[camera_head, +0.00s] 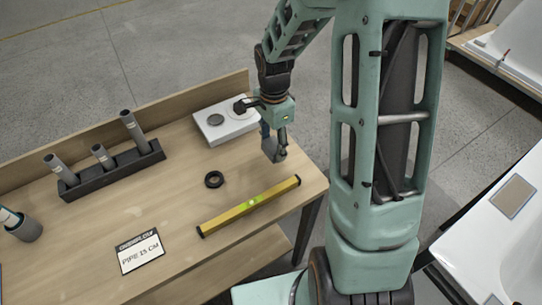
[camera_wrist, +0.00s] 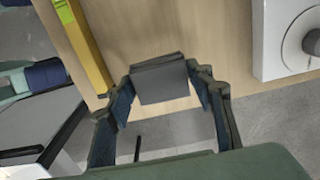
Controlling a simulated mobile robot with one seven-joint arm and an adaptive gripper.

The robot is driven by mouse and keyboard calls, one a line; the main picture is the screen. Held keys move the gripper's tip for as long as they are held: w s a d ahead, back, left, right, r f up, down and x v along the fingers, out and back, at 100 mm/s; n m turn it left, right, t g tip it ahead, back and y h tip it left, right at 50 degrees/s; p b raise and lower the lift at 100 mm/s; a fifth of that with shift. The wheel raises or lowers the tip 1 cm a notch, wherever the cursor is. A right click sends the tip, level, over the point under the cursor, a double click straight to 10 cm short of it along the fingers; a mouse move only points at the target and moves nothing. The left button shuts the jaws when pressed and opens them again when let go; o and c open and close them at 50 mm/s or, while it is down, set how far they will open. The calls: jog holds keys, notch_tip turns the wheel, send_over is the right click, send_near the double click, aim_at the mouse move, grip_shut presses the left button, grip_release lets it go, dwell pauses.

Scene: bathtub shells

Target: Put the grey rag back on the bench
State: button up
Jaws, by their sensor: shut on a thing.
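The grey rag (camera_wrist: 162,82) shows in the wrist view as a small folded dark grey block between my fingertips. My gripper (camera_wrist: 160,84) is shut on it. In the head view my gripper (camera_head: 275,152) points down over the right end of the wooden bench (camera_head: 180,205), with the rag small and hard to make out at its tips.
A yellow level (camera_head: 250,205) and a black ring (camera_head: 214,180) lie near my gripper. A white box (camera_head: 226,122) stands behind it. A black rack (camera_head: 112,168) of grey pipes, a sign (camera_head: 139,251) and a grey cup (camera_head: 24,229) are further left. A white tub (camera_head: 490,250) is at right.

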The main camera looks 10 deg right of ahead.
aim_at(271, 151)
jog(key=shift+w+f, duration=0.35)
jog(key=shift+f, duration=0.1)
jog(key=f+b, duration=0.3)
jog(key=f, duration=0.1)
jog(key=shift+w+a, duration=0.1)
jog(key=shift+w, duration=0.25)
jog(key=shift+r, duration=0.15)
jog(key=o, duration=1)
jog(key=shift+r, duration=0.15)
notch_tip(271, 151, up, 12)
jog(key=shift+f+p, duration=0.15)
jog(key=shift+p, duration=0.35)
